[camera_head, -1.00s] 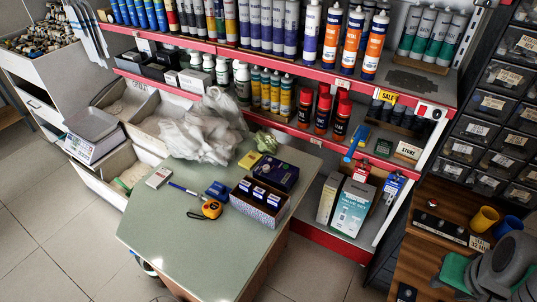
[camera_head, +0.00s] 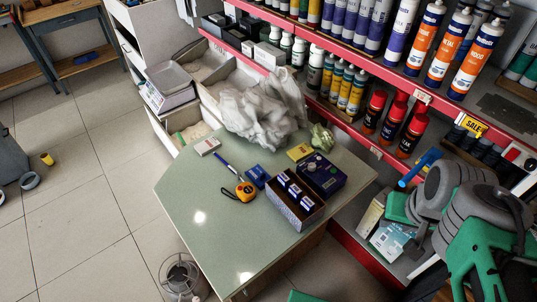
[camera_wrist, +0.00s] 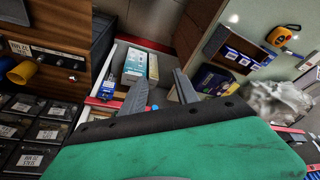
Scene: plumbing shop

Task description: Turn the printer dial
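No printer dial can be made out with certainty. A dark blue-purple box (camera_head: 323,176) on the table has a small round mark on top, too small to identify. My gripper (camera_wrist: 158,92) shows two dark fingers spread apart with nothing between them. Beyond them, well away, is a white and teal box (camera_wrist: 139,66). In the head view my arm hides the lower right shelf.
The green table (camera_head: 185,195) holds an orange tape measure (camera_head: 244,190), an open carton (camera_head: 296,214) and a crumpled plastic bag (camera_head: 258,113). Its left and front parts are clear. Bottles fill the shelves behind. Dark drawers (camera_wrist: 40,135) and a wooden cabinet (camera_wrist: 70,20) stand on the wrist view's left.

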